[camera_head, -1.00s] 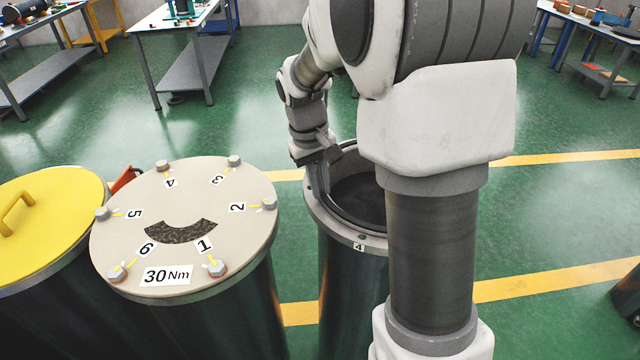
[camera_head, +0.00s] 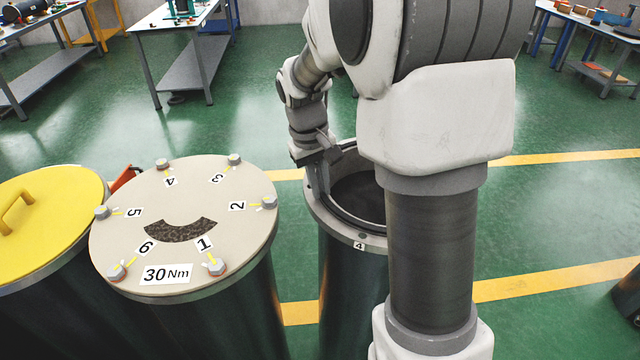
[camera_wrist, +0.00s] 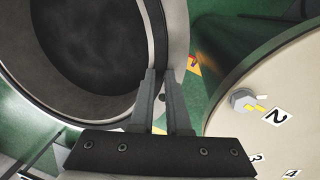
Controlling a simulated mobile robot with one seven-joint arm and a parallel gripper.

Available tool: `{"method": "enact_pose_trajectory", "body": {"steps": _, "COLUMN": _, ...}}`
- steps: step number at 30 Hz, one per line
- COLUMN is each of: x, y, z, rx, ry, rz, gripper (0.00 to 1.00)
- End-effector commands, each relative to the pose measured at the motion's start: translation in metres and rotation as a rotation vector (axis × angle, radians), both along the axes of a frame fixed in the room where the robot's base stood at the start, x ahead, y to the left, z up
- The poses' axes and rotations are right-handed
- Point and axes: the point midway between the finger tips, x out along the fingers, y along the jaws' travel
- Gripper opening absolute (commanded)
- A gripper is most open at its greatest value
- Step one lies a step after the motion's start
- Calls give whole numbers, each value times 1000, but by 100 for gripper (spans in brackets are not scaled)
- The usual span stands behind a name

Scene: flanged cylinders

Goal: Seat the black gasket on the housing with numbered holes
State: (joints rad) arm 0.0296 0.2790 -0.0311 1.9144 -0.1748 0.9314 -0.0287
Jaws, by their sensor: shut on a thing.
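The housing (camera_head: 345,290) is a dark open cylinder with a grey flange. A "4" label (camera_head: 359,246) and a bolt hole show on its front. The black gasket (camera_head: 345,217) is a thin dark ring at the flange's inner edge; my arm hides its right part. My gripper (camera_head: 318,188) reaches down at the flange's left side, shut on the gasket's edge. In the wrist view, my gripper's fingers (camera_wrist: 166,78) point at the ring, and the gasket (camera_wrist: 157,35) curves between the dark bore and the flange. I cannot tell whether it touches the flange all round.
A beige lid (camera_head: 150,205) with numbered bolts and "30 Nm" covers the cylinder to the left. A yellow lid (camera_head: 50,225) with a handle lies farther left. Workbenches (camera_head: 185,60) stand at the back. Green floor with yellow lines is open behind the housing.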

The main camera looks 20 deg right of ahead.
Motion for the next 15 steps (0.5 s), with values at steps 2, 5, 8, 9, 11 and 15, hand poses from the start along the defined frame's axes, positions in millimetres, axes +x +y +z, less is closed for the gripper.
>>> {"method": "enact_pose_trajectory", "body": {"steps": 2, "x": 0, "y": 0, "z": -2, "rx": 0, "ry": 0, "rz": 0, "gripper": 0}}
{"method": "enact_pose_trajectory", "body": {"steps": 5, "x": 0, "y": 0, "z": -1, "rx": 0, "ry": -1, "rz": 0, "gripper": 32}}
{"method": "enact_pose_trajectory", "body": {"steps": 8, "x": 0, "y": 0, "z": -1, "rx": 0, "ry": 0, "rz": 0, "gripper": 49}}
{"method": "enact_pose_trajectory", "body": {"steps": 9, "x": 0, "y": 0, "z": -1, "rx": 0, "ry": 0, "rz": 0, "gripper": 49}}
{"method": "enact_pose_trajectory", "body": {"steps": 11, "x": 0, "y": 0, "z": -1, "rx": 0, "ry": 0, "rz": 0, "gripper": 49}}
{"method": "enact_pose_trajectory", "body": {"steps": 15, "x": 0, "y": 0, "z": -1, "rx": 0, "ry": 0, "rz": 0, "gripper": 49}}
